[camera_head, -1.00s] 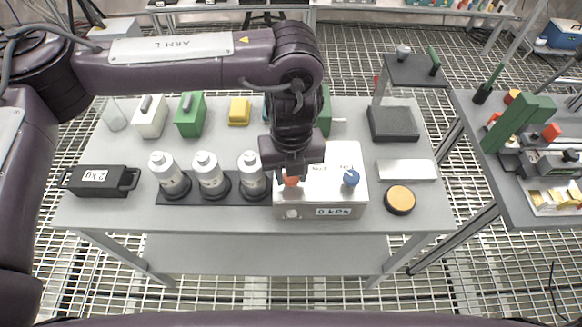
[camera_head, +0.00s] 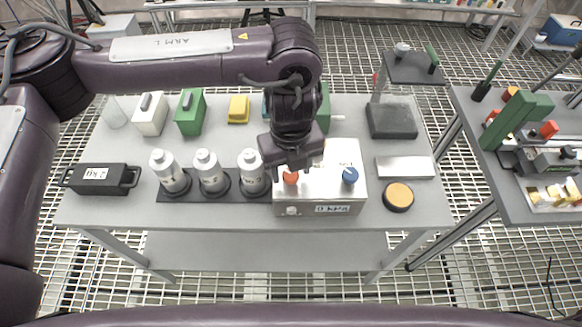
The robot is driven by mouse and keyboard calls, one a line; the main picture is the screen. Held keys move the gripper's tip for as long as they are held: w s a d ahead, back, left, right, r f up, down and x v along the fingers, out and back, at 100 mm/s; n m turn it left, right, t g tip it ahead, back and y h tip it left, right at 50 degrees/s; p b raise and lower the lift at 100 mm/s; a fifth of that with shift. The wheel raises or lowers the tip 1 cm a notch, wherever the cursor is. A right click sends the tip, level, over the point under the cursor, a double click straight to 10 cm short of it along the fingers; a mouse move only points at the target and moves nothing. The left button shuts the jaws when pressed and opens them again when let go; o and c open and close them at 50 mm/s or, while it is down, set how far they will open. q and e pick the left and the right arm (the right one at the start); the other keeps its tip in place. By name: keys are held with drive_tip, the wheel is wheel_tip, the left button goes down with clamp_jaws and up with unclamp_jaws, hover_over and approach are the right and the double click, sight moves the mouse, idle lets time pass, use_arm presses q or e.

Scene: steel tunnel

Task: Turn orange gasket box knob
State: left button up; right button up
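The gasket box (camera_head: 331,190) is a white-topped box on the grey table, with a "0 kPa" label on its front. Its orange knob (camera_head: 290,177) sits at the left of the top. A blue knob (camera_head: 350,176) sits at the right. My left gripper (camera_head: 291,168) points down at the orange knob, right above or behind it in this view. The orange knob shows below the fingertips. The fingers are partly hidden by the gripper body, and I cannot tell whether they touch the knob. My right gripper is not in view.
Several white bottles (camera_head: 210,172) stand in a dark rack just left of the box. A black 2 kg weight (camera_head: 100,179) lies further left. An orange-topped round disc (camera_head: 398,196) and a pale metal block (camera_head: 405,167) lie to the right. A stand (camera_head: 391,120) rises behind.

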sight(291, 175)
use_arm(q)
drive_tip(key=shift+o, duration=0.2)
drive_tip(key=shift+s+f, duration=0.1)
wheel_tip(291, 175, up, 8)
drive_tip(key=shift+f, duration=0.1)
idle(0.3)
idle(4.5)
